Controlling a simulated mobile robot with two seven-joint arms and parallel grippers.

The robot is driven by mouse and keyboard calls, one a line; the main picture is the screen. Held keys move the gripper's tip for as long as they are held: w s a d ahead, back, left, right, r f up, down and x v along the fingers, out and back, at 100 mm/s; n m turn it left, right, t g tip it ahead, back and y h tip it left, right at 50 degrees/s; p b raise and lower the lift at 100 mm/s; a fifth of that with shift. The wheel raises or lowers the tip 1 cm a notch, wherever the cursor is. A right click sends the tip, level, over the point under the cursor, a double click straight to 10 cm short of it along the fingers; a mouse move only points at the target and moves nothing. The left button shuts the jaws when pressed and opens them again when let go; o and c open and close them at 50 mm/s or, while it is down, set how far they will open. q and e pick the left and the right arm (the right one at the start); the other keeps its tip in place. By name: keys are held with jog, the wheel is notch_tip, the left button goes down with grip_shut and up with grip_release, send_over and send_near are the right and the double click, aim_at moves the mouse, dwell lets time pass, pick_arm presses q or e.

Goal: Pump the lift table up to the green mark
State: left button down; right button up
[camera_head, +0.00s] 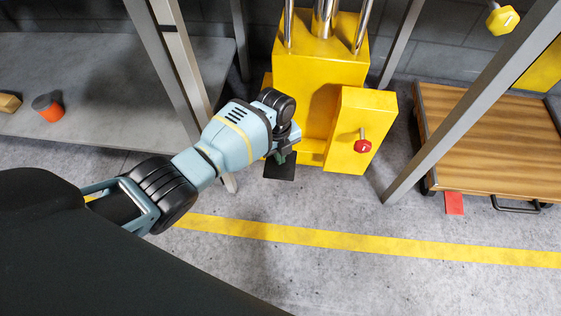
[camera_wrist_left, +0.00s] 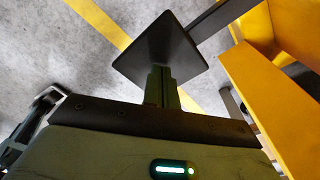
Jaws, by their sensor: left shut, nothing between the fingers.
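A yellow machine (camera_head: 318,65) with upright chrome rods stands at the top centre in the head view. A flat black pedal plate (camera_head: 280,169) sits low at its front left; it also shows in the left wrist view (camera_wrist_left: 160,48). My left gripper (camera_head: 281,157) is shut and empty, directly over the plate. In the left wrist view its closed fingers (camera_wrist_left: 160,88) overlap the plate's near edge; I cannot tell whether they touch it. A red knob (camera_head: 362,146) sticks out of the yellow box at the machine's front. No green mark shows. My right gripper is out of view.
A wood-topped cart (camera_head: 490,140) stands at the right, with a red plate (camera_head: 454,203) low at its front. Grey posts rise on both sides of the machine. A grey bench (camera_head: 100,80) is at the left. The floor around the yellow line (camera_head: 330,241) is clear.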

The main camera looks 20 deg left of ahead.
pick_arm(q)
jog(key=shift+f+b, duration=0.4)
jog(key=shift+f, duration=0.3)
jog(key=a+f+b, duration=0.1)
jog(key=w+f+b, duration=0.1)
jog(key=b, duration=0.1)
jog(key=a+f+b, duration=0.1)
jog(key=f, duration=0.1)
jog(key=shift+w+a+b, duration=0.3)
jog(key=shift+w+b, duration=0.05)
jog(key=shift+w, duration=0.05)
jog(key=shift+r, duration=0.1)
jog(key=shift+a, duration=0.1)
jog(key=shift+r, duration=0.1)
jog(key=r+p, duration=0.1)
jog(key=r, duration=0.1)
jog(key=r+p, duration=0.2)
jog(key=r, duration=0.1)
jog(key=r+p, duration=0.1)
jog(key=r, duration=0.1)
jog(key=shift+w+a+r, duration=0.1)
jog(key=shift+w+r, duration=0.2)
jog(key=shift+r, duration=0.1)
